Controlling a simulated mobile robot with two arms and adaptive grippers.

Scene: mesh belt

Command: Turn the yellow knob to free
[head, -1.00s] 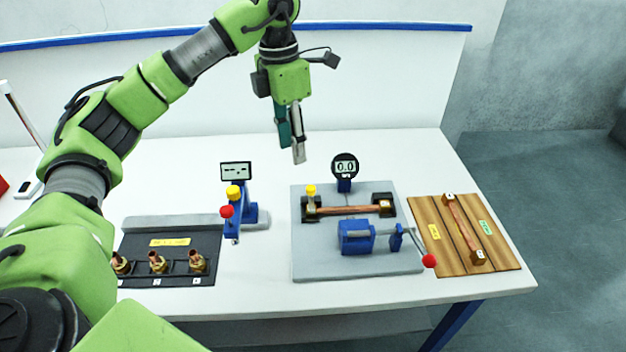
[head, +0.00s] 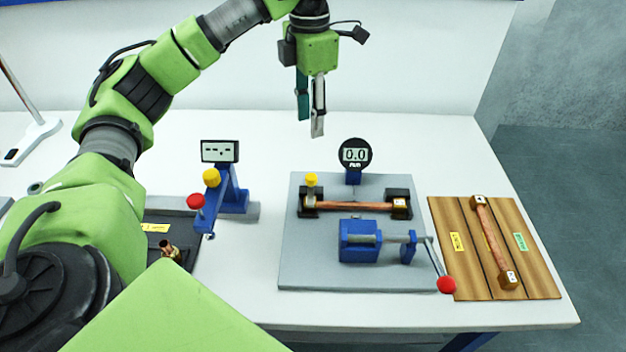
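A small yellow knob (head: 311,180) sits on top of the left end holder of a grey fixture plate (head: 300,270). The holders carry a copper tube (head: 350,206) lying across. Another yellow knob (head: 211,178) is on a blue stand (head: 233,190) with a small display, beside a red ball. My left gripper (head: 310,126) points down above and behind the fixture, apart from both knobs. Its green and silver fingers show a gap with nothing between them. My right gripper is not in view. I cannot tell either knob's setting.
A round gauge (head: 355,154) reading 0.0 stands behind the tube. A blue clamp (head: 358,240) with a red-ended lever (head: 446,285) is in front. A wooden board (head: 455,275) with a copper tube is at right. My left arm covers much of the dark tray (head: 185,262).

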